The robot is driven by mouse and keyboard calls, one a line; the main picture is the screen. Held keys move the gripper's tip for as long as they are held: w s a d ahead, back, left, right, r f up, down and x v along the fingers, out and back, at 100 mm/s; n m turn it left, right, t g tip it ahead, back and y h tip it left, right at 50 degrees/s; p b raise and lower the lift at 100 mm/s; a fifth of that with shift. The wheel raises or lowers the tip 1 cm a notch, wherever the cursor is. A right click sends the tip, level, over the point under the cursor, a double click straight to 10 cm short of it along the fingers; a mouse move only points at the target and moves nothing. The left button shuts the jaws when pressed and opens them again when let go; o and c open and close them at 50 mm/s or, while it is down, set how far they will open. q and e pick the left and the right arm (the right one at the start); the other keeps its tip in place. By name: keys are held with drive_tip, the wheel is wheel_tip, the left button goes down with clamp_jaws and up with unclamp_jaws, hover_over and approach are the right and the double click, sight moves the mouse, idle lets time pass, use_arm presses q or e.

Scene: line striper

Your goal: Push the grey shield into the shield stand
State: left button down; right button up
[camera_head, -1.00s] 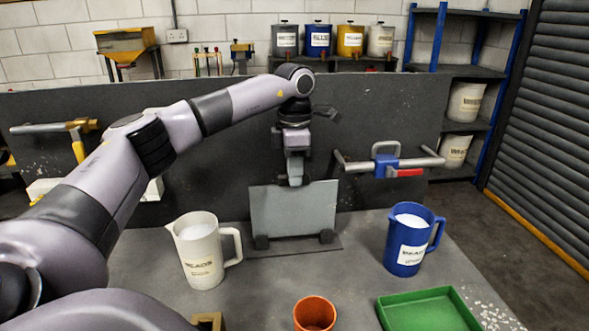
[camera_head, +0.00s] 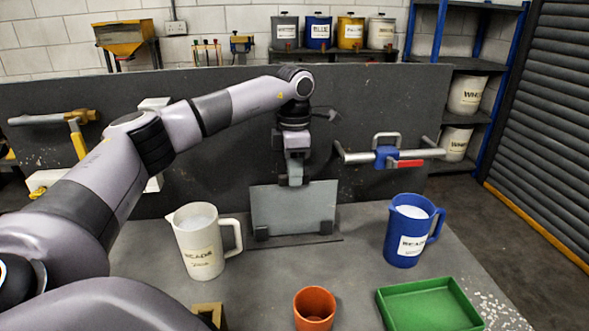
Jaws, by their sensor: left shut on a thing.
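The grey shield (camera_head: 293,208) is a flat upright panel in the middle of the head view. Its lower edge is at the dark shield stand (camera_head: 262,233), whose two small black blocks show in front of it near its lower corners. My left gripper (camera_head: 294,182) points down from above and is shut on the shield's top edge, near its middle. Whether the shield's lower edge is fully seated is hidden by the blocks. My right gripper is not in view.
A white jug (camera_head: 201,248) stands left of the stand and a blue jug (camera_head: 407,238) right of it. An orange cup (camera_head: 314,308) and a green tray (camera_head: 430,310) are in front. A dark upright panel (camera_head: 215,188) is behind. A bar with a blue clamp (camera_head: 387,155) sticks out at right.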

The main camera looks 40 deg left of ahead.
use_arm(q)
drive_tip(key=shift+f, duration=0.35)
idle(0.5)
drive_tip(key=c, duration=0.7)
unclamp_jaws()
drive_tip(key=shift+r+p, duration=0.6)
drive_tip(key=shift+r, duration=2.9)
drive_tip(key=shift+s, duration=0.15)
